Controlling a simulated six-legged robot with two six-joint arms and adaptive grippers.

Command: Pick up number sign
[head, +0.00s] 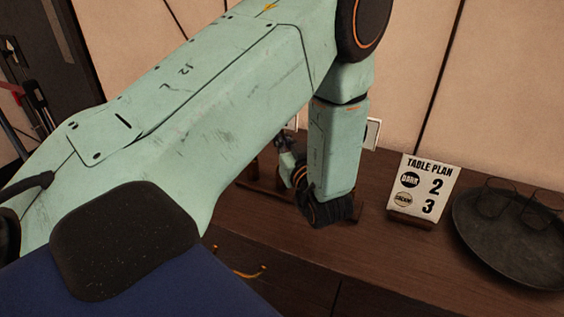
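The number sign (433,173) is a small white card reading "TABLE PLAN" with the numbers 2 and 3 and two round labels. It stands slightly tilted back in a small wooden base on the dark wooden counter (385,255), right of centre. My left arm reaches in from the left across the view. Its wrist ends just left of the sign, apart from it. Part of my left gripper (289,165) shows behind the arm, above the counter. The arm hides much of it, so I cannot tell whether its fingers are open. My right gripper is not in view.
A round dark tray (505,258) with glasses (497,200) on it stands close to the right of the sign. A pale panelled wall (500,80) rises behind the counter. A red object (35,82) stands at the far left. The counter in front of the sign is clear.

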